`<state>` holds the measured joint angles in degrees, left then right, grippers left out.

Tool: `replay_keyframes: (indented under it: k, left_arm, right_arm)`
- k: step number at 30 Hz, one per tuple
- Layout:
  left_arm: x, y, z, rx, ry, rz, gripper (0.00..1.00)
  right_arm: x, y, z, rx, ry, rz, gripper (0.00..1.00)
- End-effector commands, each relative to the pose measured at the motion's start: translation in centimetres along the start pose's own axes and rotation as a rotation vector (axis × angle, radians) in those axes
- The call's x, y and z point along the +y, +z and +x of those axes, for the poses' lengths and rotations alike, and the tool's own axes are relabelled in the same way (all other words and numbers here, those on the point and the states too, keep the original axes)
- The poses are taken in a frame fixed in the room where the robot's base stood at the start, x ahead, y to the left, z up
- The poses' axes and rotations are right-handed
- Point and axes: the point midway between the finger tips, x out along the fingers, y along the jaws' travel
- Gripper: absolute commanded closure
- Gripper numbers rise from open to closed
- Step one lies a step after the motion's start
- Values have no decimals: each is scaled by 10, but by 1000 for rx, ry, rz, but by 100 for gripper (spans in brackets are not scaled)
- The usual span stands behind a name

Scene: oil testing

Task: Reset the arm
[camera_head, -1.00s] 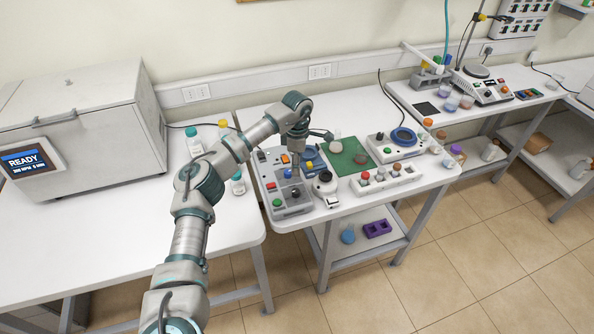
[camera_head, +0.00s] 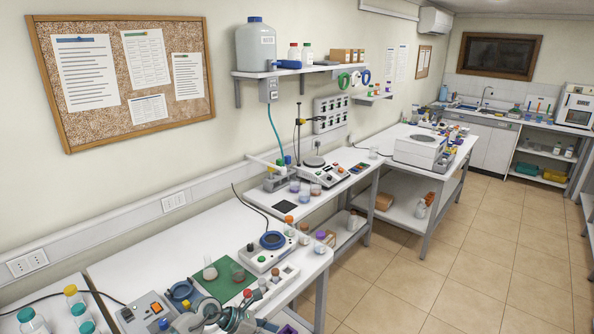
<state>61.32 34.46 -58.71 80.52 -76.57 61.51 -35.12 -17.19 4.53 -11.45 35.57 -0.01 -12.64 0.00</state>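Part of one arm of mine, which I take to be my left arm (camera_head: 232,318), shows at the bottom edge of the head view, over the front of the near workbench (camera_head: 150,258). Its grey and teal links are cut off by the picture edge. A small dark part of it reaches up beside the green mat (camera_head: 222,290). I cannot make out the fingertips there, so I cannot tell whether this gripper is open or shut. My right arm and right gripper are not in view.
A flask (camera_head: 210,270) stands on the mat. A device with a blue ring (camera_head: 272,240) and an orange-buttoned box (camera_head: 145,312) are close by. Capped bottles (camera_head: 33,320) stand at bottom left. Tiled floor (camera_head: 440,260) is clear at right.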

Motion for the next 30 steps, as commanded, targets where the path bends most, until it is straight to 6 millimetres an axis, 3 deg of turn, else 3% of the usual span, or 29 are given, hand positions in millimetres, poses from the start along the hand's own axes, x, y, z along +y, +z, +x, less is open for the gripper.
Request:
replay_keyframes:
  k: [1,4,7,10,13,16,18,21,22,24,30]
  left_arm:
    - [-29,17,28,-166,-64,-79,45]
    - [-68,62,44,-541,-156,-331,45]
    - [-78,83,29,-879,-219,-667,45]
    - [-65,69,2,-1171,-243,-1067,45]
    - [-43,14,-20,-1412,-215,-1512,45]
    - [-35,-69,-31,-1588,-129,-1965,45]
    - [-44,-127,-31,-1663,-41,-2245,45]
    - [-70,-199,-28,-1718,104,-2583,45]
    - [-79,-217,-27,1686,-148,2605,45]
    - [-101,-251,-25,1542,-222,2519,45]
    - [-161,-314,-23,1257,-375,2331,45]
  right_arm:
    - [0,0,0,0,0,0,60]
    - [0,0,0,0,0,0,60]
    - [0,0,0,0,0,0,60]
    - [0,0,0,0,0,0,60]
    - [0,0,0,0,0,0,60]
    - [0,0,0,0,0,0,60]
    - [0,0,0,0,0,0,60]
    - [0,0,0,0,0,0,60]
    - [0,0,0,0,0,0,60]
    - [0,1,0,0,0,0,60]
    - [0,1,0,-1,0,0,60]
